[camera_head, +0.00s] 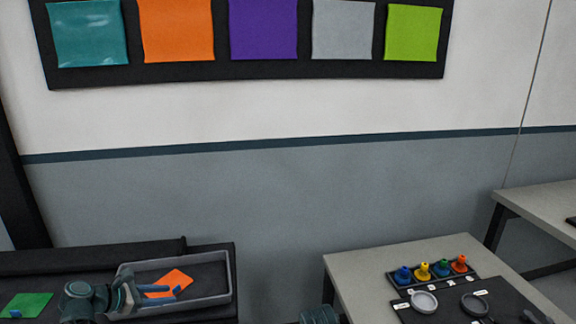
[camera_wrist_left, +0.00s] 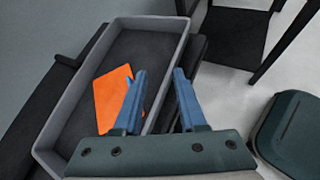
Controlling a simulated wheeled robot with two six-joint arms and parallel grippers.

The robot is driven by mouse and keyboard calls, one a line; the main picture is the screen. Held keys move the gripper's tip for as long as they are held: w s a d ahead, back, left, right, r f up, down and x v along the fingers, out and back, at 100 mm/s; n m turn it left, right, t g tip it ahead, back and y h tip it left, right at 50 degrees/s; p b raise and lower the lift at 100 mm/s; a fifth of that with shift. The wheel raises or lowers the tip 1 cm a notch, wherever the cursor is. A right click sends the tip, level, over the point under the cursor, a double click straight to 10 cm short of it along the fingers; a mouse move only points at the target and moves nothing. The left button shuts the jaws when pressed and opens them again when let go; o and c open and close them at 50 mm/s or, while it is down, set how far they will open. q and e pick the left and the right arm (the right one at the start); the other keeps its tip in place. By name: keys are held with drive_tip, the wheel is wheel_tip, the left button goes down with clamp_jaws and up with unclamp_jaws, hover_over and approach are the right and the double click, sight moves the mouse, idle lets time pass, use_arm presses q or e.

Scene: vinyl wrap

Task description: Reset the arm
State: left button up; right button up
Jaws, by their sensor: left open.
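My left gripper (camera_head: 150,294) reaches in from the left in the head view, at the grey tray (camera_head: 229,284). In the left wrist view my left gripper (camera_wrist_left: 157,78) shows two blue fingers spread apart with nothing between them. An orange sheet (camera_head: 176,278) lies in the tray; it also shows in the left wrist view (camera_wrist_left: 112,95), left of the fingers and partly hidden by one. The tray (camera_wrist_left: 62,103) is otherwise bare inside. My right gripper cannot be made out in either view.
A green sheet (camera_head: 28,304) lies on the dark surface at left. A light table (camera_head: 360,262) at right holds a rack of colored knobs (camera_head: 432,272) and two round dishes (camera_head: 424,301). A wall panel (camera_head: 220,70) carries several colored sheets. Open floor separates the tables.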

use_arm(q)
drive_tip(key=s+d+f+m+g+y+p, duration=0.1)
drive_tip(key=s+d+f+m+g+p, duration=0.2)
drive_tip(key=d+m, duration=0.6)
drive_tip(key=s+d+f+m+g+y+p, duration=0.1)
drive_tip(key=s+d+m+g, duration=0.4)
drive_tip(key=d, duration=0.8)
drive_tip(key=s+d+m+y+p, duration=0.1)
drive_tip(key=s+d+m+y, duration=0.2)
drive_tip(key=d+m, duration=0.2)
drive_tip(key=s+d+r+m+g+y+p, duration=0.1)
drive_tip(key=s+d+m+y, duration=0.3)
drive_tip(key=m, duration=0.6)
drive_tip(key=shift+s+d+r+p, duration=0.15)
drive_tip(key=shift+s+d+p, duration=0.2)
drive_tip(key=shift+p, duration=0.1)
